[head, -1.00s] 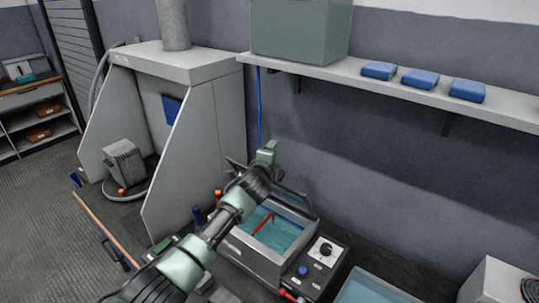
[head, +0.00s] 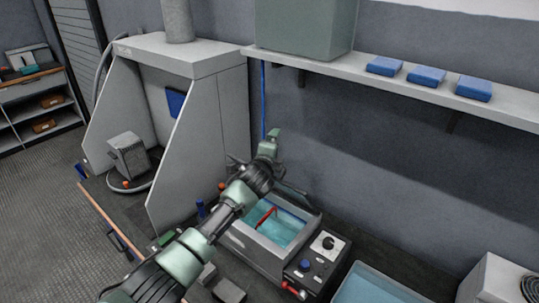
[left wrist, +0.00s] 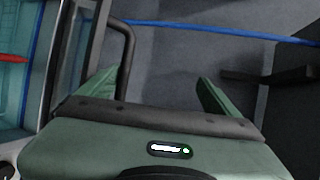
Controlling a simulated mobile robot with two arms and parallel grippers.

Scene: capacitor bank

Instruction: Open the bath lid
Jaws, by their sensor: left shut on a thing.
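The bath (head: 262,262) is a grey metal tank with clear blue liquid, on the bench in the middle of the head view. Its lid (head: 292,189) stands raised at the back, seen nearly edge-on and partly hidden by my arm. The lid's dark bar handle (left wrist: 128,50) shows in the left wrist view. My left gripper (head: 270,142) is at the raised lid, above the tank's back. In the left wrist view the gripper (left wrist: 155,98) has its green fingers around the handle area; the contact itself is partly hidden. My right gripper is not in view.
A red piece (head: 264,218) shows in the bath. A control box (head: 318,264) with a black dial stands to its right, then another blue-filled tank (head: 372,287). A grey hood (head: 215,130) stands left. A shelf (head: 400,84) with blue boxes runs above.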

